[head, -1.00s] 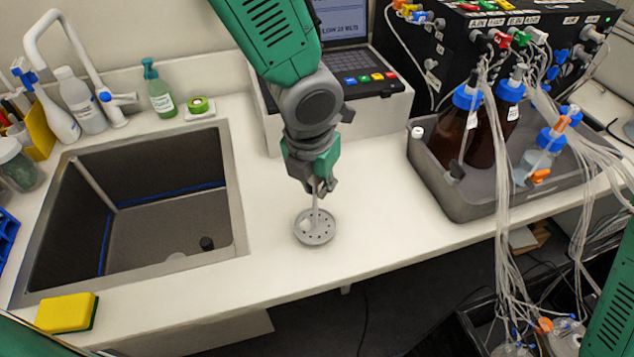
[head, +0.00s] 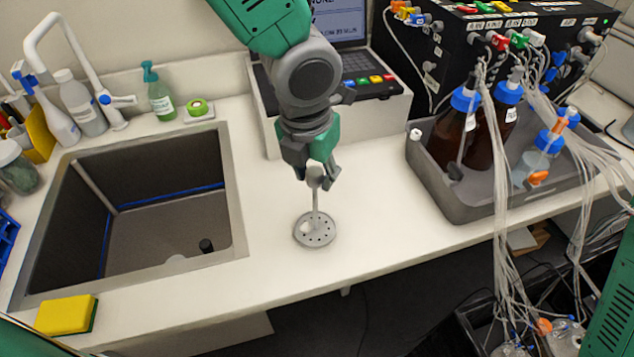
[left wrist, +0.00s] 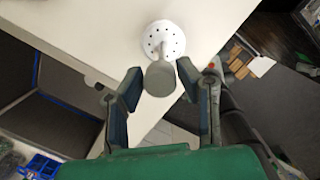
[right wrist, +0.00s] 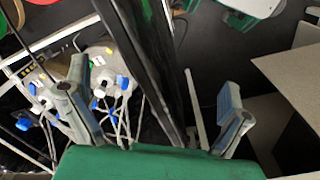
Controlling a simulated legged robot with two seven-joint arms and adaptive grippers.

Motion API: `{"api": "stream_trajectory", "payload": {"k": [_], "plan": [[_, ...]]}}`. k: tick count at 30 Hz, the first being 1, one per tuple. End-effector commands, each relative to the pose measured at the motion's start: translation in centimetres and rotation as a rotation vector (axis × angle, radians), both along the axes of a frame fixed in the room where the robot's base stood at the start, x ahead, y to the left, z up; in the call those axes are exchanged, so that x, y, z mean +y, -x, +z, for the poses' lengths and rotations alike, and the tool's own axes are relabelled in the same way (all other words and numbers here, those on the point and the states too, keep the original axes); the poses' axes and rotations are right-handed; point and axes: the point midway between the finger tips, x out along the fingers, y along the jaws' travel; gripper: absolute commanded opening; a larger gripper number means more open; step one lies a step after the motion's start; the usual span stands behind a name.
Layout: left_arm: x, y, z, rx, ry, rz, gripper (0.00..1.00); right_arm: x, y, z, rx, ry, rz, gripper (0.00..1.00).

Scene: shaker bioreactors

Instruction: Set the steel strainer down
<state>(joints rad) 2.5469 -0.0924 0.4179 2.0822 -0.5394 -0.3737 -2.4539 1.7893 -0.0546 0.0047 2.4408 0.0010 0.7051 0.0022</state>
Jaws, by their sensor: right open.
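The steel strainer (head: 316,231) is a round perforated disc with a thin upright stem and a knob on top. It rests flat on the white counter, right of the sink and near the front edge. My left gripper (head: 317,180) is above it, with its fingers around the knob at the stem's top. In the left wrist view (left wrist: 160,82) the fingers are spread, with a gap beside the knob (left wrist: 160,79); the disc (left wrist: 165,42) lies beyond. My right gripper (right wrist: 158,110) is open and empty, away from the strainer.
The sink (head: 238,215) is left of the strainer, with a yellow sponge (head: 65,314) at its front corner. A grey tray (head: 450,192) of bottles stands at the right, with loose tubes (head: 502,190) hanging in front. The counter around the strainer is clear.

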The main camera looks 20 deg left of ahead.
Motion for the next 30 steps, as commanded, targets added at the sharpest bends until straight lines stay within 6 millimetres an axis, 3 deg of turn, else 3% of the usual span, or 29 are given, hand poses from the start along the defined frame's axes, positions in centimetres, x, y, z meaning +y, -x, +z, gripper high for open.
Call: {"api": "stream_trajectory", "payload": {"k": [6, 12, 30], "plan": [[0.1, 0.6, 4.8, -0.003, 0.003, 0.001, 0.30, 0.0, 0.0, 0.4, 0.000, 0.000, 0.000, 1.00], [0.2, 1.0, 7.2, 0.000, 0.002, 0.002, 0.30, 0.0, 0.0, 0.5, 0.000, 0.000, 0.000, 1.00], [0.3, 1.2, 7.6, 0.005, 0.002, 0.007, 0.30, 0.0, 0.0, 0.5, 0.000, 0.000, 0.000, 1.00]]}}
